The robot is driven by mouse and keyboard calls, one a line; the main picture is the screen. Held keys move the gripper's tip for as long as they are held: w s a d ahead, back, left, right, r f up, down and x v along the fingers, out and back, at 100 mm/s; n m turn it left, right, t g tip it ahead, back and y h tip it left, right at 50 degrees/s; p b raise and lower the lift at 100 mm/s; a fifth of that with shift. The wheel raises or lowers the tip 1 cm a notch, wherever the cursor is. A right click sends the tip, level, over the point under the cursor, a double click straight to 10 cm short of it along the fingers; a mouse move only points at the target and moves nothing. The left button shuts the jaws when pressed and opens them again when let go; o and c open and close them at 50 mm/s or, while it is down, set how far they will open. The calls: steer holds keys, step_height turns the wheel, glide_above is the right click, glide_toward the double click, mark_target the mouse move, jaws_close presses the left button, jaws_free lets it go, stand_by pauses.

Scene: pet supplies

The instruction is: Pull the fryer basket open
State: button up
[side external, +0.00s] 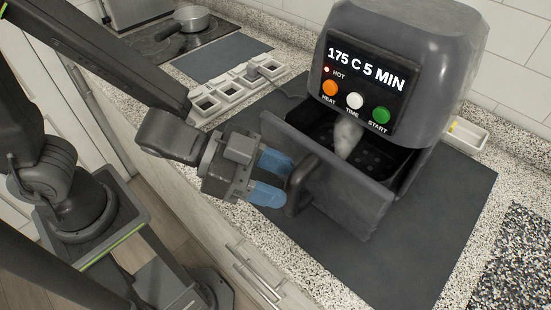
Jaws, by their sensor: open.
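The dark grey air fryer (425,60) stands on a dark mat, with a lit display reading "175 C 5 MIN" and a red light by "HOT". Its basket (385,168) is drawn partly out, and its perforated inside shows. A pale wisp like steam (347,136) rises from it. The basket front (345,200) carries a dark handle (303,180). My gripper (272,178) has blue fingers, open, just left of the handle. The fingertips are close to the handle; I cannot tell whether they touch it.
The dark mat (440,220) is clear in front of the fryer. A white socket strip (230,92) with a plug and cord lies behind my gripper. A pot (194,20) sits on the hob at the back left. A small white tray (468,135) is right of the fryer.

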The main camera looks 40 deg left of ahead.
steer(key=shift+r, duration=2.1)
